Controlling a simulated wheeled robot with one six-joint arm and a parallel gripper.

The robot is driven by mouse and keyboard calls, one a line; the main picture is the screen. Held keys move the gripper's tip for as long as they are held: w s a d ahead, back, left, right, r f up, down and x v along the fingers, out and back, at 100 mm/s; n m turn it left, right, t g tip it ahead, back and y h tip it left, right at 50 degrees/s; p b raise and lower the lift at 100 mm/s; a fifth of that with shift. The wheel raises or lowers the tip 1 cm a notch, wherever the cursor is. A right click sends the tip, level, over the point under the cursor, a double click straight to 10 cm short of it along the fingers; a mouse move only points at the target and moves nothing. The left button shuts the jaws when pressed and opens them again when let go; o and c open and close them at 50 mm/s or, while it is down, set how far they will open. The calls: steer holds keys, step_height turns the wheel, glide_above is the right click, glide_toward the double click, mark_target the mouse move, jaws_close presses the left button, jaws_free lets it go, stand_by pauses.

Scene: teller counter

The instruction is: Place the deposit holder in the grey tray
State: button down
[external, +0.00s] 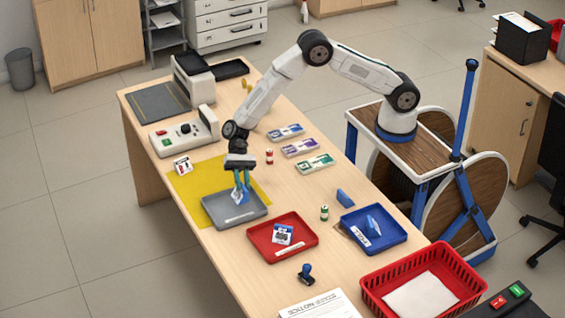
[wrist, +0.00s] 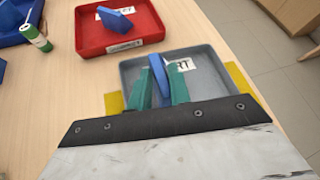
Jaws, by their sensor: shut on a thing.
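The grey tray (external: 212,212) lies on the counter, partly over a yellow mat; it also shows in the wrist view (wrist: 207,60). My gripper (external: 241,188) points down over this tray. Its green fingers (wrist: 158,90) are shut on a blue holder (wrist: 158,72). In the external view the held holder (external: 242,198) is low within the tray's outline. I cannot tell whether it touches the tray floor. Its label side is mostly hidden, so I cannot read whether it is the deposit holder. A white label strip (external: 240,217) shows on the tray.
Beside it, a red tray (external: 262,253) holds a blue holder with a white card (external: 282,234). A blue tray (external: 388,246) holds another blue holder (external: 372,224). A loose blue piece (external: 345,198) and a green-white cylinder (external: 324,212) stand nearby. A red basket (external: 372,300) is at the front.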

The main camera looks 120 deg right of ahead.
mark_target(237, 193)
steer(key=w, duration=0.2)
steer(key=shift+w+f, duration=0.2)
steer(key=shift+w, duration=0.1)
steer(key=shift+f, duration=1.65)
steer(key=shift+f, duration=0.1)
steer(key=c, duration=1.3)
jaws_free()
